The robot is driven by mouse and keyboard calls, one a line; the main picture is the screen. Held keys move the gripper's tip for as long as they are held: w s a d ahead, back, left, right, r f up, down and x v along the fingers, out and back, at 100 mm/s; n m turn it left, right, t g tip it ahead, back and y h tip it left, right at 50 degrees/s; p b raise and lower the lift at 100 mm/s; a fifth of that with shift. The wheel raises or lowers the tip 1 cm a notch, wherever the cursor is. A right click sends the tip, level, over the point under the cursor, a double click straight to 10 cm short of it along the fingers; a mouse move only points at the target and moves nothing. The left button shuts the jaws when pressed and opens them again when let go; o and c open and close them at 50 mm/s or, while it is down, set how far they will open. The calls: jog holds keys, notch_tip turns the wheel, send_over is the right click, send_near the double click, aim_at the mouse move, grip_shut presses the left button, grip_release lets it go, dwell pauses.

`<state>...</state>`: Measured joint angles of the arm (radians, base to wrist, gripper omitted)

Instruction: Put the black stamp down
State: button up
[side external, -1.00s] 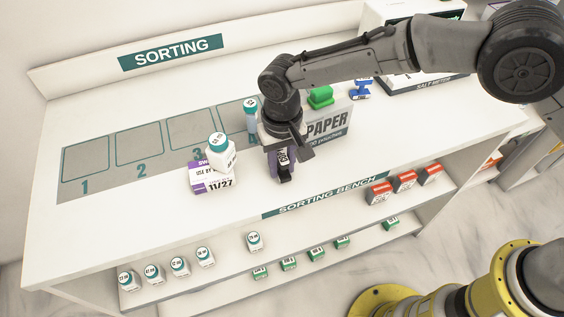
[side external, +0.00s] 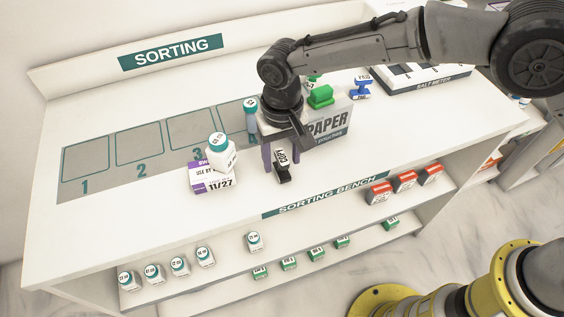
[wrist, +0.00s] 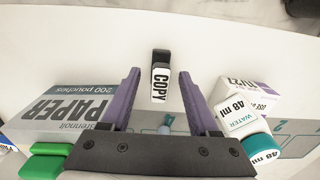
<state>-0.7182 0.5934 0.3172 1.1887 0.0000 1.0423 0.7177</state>
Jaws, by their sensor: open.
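The black stamp (side external: 283,174), with a white COPY label, is near the front edge of the white bench top, right of the 11/27 box. It also shows in the wrist view (wrist: 160,77), label facing the camera. My gripper (side external: 281,160) is over it, its purple fingers apart. In the wrist view the open gripper (wrist: 159,74) has one finger on each side of the stamp, with a visible gap on both sides. The stamp looks slightly tilted in the side view; whether its base rests fully flat I cannot tell.
A purple-white box (side external: 213,180) and a white bottle (side external: 221,153) stand left of my gripper. The numbered mat (side external: 139,150) has empty squares.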

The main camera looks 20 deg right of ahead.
aim_at(282, 156)
notch_tip(282, 156, up, 9)
jog(key=shift+r, duration=0.3)
jog(key=shift+d+r, duration=0.2)
jog(key=s+d+r+t, duration=0.1)
jog(key=s+d+r, duration=0.1)
jog(key=d+r, duration=0.35)
jog(key=s+d+r+t+y, duration=0.1)
jog(key=s+d+r, duration=0.1)
jog(key=d, duration=0.6)
jog(key=s+d+r, duration=0.2)
jog(key=d+r, duration=0.2)
jog(key=d, duration=0.3)
jog(key=s+d+f+t, duration=0.1)
jog(key=s+d+f, duration=0.1)
jog(key=s+d, duration=0.5)
jog(key=s+d+f+t+h, duration=0.1)
jog(key=s+d+f+t, duration=0.1)
jog(key=s+d, duration=0.5)
jog(key=s, duration=0.3)
jog(key=shift+s+f+t, duration=0.25)
jog(key=shift+s+t, duration=0.05)
jog(key=shift+s, duration=0.05)
